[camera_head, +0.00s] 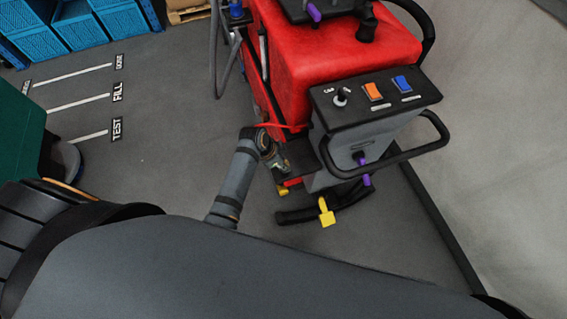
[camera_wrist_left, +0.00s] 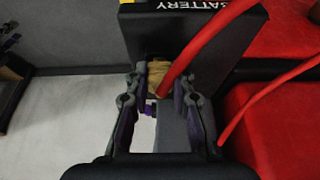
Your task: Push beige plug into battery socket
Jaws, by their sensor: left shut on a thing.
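The beige plug (camera_wrist_left: 157,72) is between the two fingers of my left gripper (camera_wrist_left: 160,90) in the left wrist view, and the gripper is shut on it. A red cable (camera_wrist_left: 205,48) crosses in front of the plug. Directly beyond the plug is a black housing (camera_wrist_left: 225,50) marked BATTERY. The socket opening is not visible, and I cannot tell whether the plug touches or enters it. In the head view, my left gripper (camera_head: 280,166) is beside the scrubber's rear, left of its grey control column. My right gripper is not in view.
The red scrubber (camera_head: 340,45) has a control panel (camera_head: 375,92) and a black handle loop (camera_head: 440,135) at its rear. A yellow pedal (camera_head: 326,212) sits low behind it. Blue crates (camera_head: 75,27) stand far left. The floor between them and the scrubber is clear.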

